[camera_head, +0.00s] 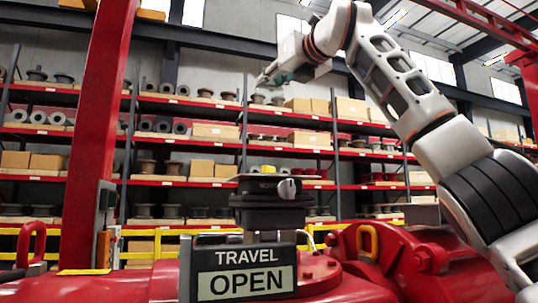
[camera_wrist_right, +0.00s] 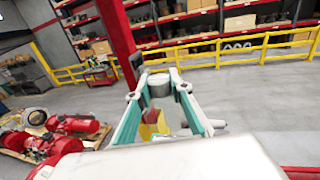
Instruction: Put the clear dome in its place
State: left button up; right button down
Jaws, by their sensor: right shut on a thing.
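My right gripper (camera_head: 266,79) is raised high in the head view, at the end of my white arm, which comes in from the right. In the right wrist view its teal fingers (camera_wrist_right: 160,82) are shut on a small greyish, partly see-through piece (camera_wrist_right: 158,88), which looks like the clear dome; its outline is unclear. The black actuator head (camera_head: 268,188) with a yellow top stands at the centre of the head view, below and apart from the gripper. The sign (camera_head: 245,272) in front of it reads TRAVEL OPEN. My left gripper is not in view.
Red valve bodies (camera_head: 345,285) surround the actuator. A red post (camera_head: 98,130) rises at the left. Shelves (camera_head: 200,105) with boxes and spools stand behind a yellow rail (camera_head: 150,231). In the right wrist view, open floor (camera_wrist_right: 245,85) and red machines (camera_wrist_right: 65,135) show.

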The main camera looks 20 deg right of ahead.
notch_tip(320, 180, down, 13)
jog(key=shift+f, duration=2.3)
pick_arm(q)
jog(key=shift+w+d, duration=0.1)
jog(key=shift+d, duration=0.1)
pick_arm(e)
jog(key=shift+s, duration=0.1)
jog(key=shift+a, duration=0.1)
jog(key=shift+f+b, duration=0.1)
jog(key=shift+b, duration=0.25)
jog(key=c, duration=1.8)
grip_release()
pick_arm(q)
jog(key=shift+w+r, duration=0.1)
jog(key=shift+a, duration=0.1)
